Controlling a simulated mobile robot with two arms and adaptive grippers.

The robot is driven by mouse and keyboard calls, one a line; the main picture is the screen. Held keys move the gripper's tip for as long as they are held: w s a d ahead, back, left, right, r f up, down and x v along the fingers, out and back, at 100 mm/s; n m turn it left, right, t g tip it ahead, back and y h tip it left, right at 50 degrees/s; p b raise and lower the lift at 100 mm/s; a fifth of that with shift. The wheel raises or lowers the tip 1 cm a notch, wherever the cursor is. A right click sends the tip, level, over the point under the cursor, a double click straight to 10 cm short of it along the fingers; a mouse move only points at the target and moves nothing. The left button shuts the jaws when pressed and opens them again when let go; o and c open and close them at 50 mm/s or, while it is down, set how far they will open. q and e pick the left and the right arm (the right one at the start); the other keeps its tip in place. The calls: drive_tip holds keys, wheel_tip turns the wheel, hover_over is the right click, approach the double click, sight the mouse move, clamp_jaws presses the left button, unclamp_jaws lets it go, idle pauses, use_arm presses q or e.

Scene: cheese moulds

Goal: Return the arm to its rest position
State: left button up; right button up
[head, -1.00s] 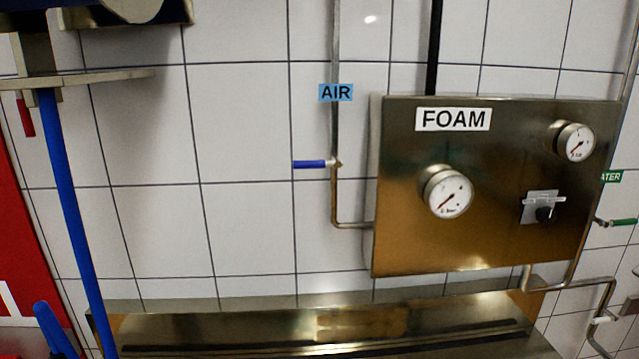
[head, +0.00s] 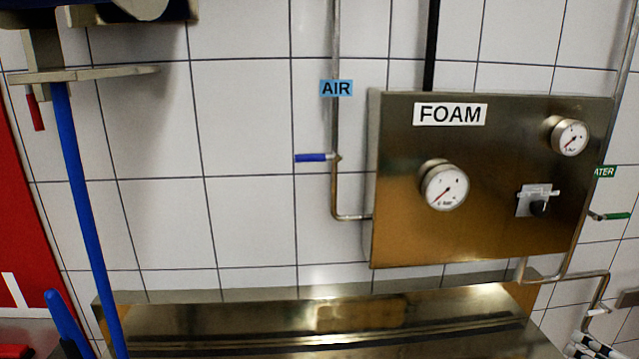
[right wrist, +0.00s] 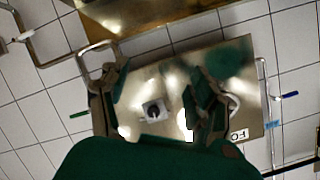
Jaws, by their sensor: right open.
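My right gripper (right wrist: 155,98) shows in the right wrist view with its two dark fingers spread apart and nothing between them. My left gripper is in neither view.
A blue air valve handle (head: 311,158) is left of the panel and a green water valve handle (head: 610,216) right of it. A steel surface (head: 230,335) lies below. Blue-handled tools (head: 85,215) hang at the left. Pipes run beside the panel.

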drive_tip(key=s+a+f+n+g, duration=0.2)
drive_tip(key=s+a+f+g, duration=0.15)
drive_tip(key=a+f, duration=0.4)
drive_tip(key=s+a+f+n+g, duration=0.2)
drive_tip(key=s+a+f, duration=0.35)
drive_tip(key=f, duration=0.35)
drive_tip(key=s+a+f+n+g+h, duration=0.1)
drive_tip(key=s+a+f+n+g, duration=0.1)
drive_tip(key=s+a, duration=0.5)
drive_tip(key=s+a+f+n+g+h, duration=0.1)
drive_tip(key=s+a+f+g, duration=0.15)
drive_tip(key=s+a, duration=0.45)
wheel_tip(320, 180, down, 29)
drive_tip(key=s+g+b, duration=0.1)
drive_tip(key=g+b, duration=0.1)
drive_tip(key=b, duration=0.1)
drive_tip(key=s+d+f+b, duration=0.1)
drive_tip(key=s+f, duration=0.7)
drive_tip(key=f, duration=0.2)
drive_tip(key=s+d+f+b, duration=0.2)
drive_tip(key=s+f, duration=0.7)
drive_tip(key=shift+d+f+n+g, duration=0.25)
drive_tip(key=shift+f+n+g, duration=0.05)
drive_tip(key=shift+f+g, duration=0.1)
